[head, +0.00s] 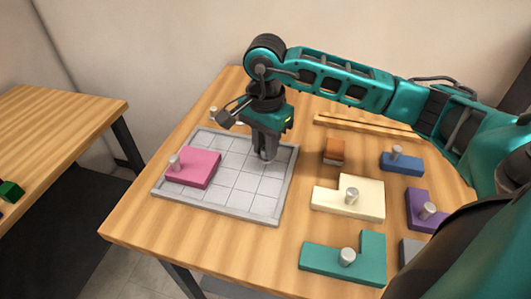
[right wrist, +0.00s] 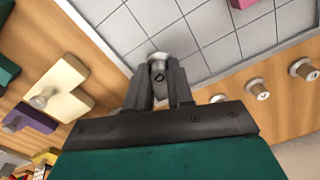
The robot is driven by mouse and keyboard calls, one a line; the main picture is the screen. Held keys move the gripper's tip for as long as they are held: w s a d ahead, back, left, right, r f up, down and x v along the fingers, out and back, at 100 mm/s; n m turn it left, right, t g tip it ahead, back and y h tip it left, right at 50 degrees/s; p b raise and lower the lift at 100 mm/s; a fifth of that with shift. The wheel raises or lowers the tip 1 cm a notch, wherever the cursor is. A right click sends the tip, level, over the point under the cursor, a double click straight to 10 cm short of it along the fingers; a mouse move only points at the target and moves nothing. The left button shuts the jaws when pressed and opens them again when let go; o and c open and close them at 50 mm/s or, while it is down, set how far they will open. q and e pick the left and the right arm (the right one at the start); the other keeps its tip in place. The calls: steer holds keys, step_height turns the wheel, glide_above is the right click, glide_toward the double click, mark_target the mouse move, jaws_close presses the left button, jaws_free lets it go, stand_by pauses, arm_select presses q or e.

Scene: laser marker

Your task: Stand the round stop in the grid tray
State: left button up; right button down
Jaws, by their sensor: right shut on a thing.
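The grid tray (head: 283,186) is a light grey square tray with a raised rim and a floor marked in squares. My right gripper (head: 265,156) points down over the tray's right part. In the right wrist view its fingers (right wrist: 160,82) are shut on a small round silver stop (right wrist: 157,60). The stop appears upright between the fingertips, over the tray near its rim (right wrist: 92,28). The fingers hide part of it, and I cannot tell whether it touches the tray floor. My left gripper is not in view.
A pink block with a knob (head: 195,168) lies in the tray's left part. Similar round pegs (right wrist: 257,89) stand beyond the tray's far edge.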

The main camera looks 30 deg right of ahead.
steer(key=shift+f, duration=1.4)
steer(key=shift+f, duration=0.15)
steer(key=c, duration=1)
jaws_free()
step_height(320, 180, up, 12)
steer(key=shift+r, duration=0.2)
